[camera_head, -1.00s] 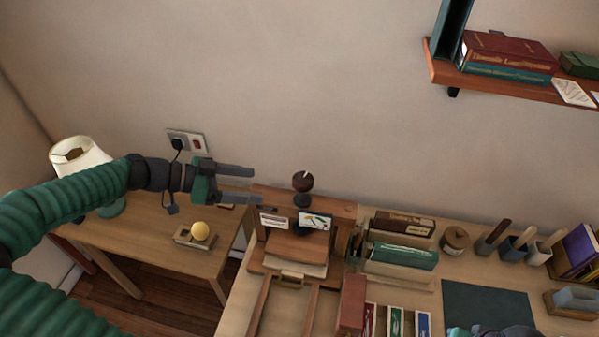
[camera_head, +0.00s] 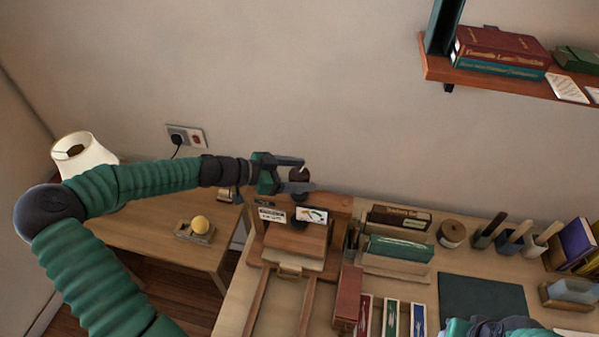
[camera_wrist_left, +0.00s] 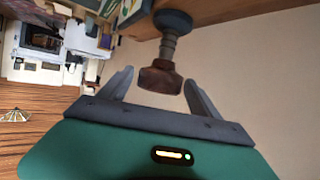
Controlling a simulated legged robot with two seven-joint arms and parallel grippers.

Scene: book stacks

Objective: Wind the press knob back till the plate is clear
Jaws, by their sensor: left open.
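The press knob (camera_head: 300,174) is dark brown and round, on top of the wooden book press (camera_head: 335,207). A threaded dark spindle and collar show at the knob in the left wrist view. My left gripper (camera_head: 304,175) is open, its fingers on either side of the knob in the head view. In the left wrist view the knob (camera_wrist_left: 160,78) lies between the open fingertips; I cannot tell whether they touch it. The press plate (camera_head: 296,238) is brown wood, with a pale-edged stack beneath it. A gauge card (camera_head: 311,215) stands in front of the spindle.
Books (camera_head: 400,248) and a wooden jar (camera_head: 452,233) stand right of the press, with upright handled tools beyond. A dark mat (camera_head: 482,299) lies at the right front. A shelf (camera_head: 500,80) hangs upper right.

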